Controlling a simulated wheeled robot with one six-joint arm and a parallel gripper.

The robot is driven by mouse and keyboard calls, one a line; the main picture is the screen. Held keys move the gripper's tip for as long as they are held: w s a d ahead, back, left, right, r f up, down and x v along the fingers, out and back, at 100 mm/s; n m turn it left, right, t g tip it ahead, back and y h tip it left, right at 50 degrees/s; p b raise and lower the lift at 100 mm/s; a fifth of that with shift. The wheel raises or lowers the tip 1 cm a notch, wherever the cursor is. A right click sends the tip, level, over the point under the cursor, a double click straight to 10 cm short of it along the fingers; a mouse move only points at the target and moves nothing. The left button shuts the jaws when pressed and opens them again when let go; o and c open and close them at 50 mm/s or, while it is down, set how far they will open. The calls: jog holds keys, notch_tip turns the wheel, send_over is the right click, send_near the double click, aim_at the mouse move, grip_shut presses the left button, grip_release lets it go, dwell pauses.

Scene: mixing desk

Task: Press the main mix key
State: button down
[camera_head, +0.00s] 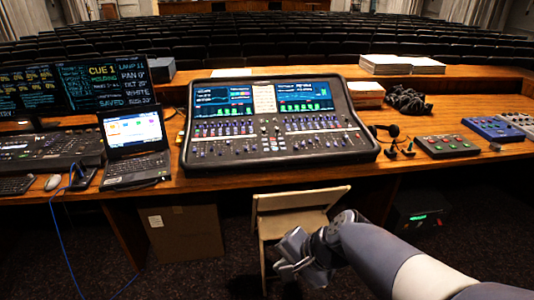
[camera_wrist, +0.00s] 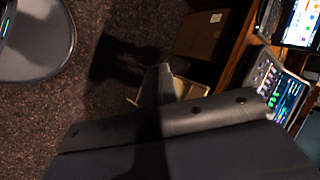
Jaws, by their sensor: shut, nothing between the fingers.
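The mixing desk (camera_head: 275,155) is a dark console with two lit screens, a pale strip between them, and rows of faders and small keys. It sits on the wooden table in the head view. Its keys are too small to tell the main mix key apart. My gripper (camera_head: 284,262) is low in front of the table, by the wooden chair, below and apart from the desk. It is shut and empty. In the wrist view my gripper (camera_wrist: 160,75) points up the picture, and a lit part of the desk (camera_wrist: 284,92) shows at the right edge.
The wooden chair (camera_head: 300,200) stands before the table (camera_head: 420,180). A laptop (camera_head: 135,170) and monitors (camera_head: 105,80) are left of the desk. A cardboard box (camera_head: 182,232) is under the table.

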jog(key=w+a+f+m+t+y+b, duration=0.2)
jog(key=w+a+m, duration=0.6)
jog(key=w, duration=0.4)
jog(key=shift+a+f+y+b, duration=0.2)
jog(key=shift+f+y+b, duration=0.25)
jog(key=shift+f, duration=0.35)
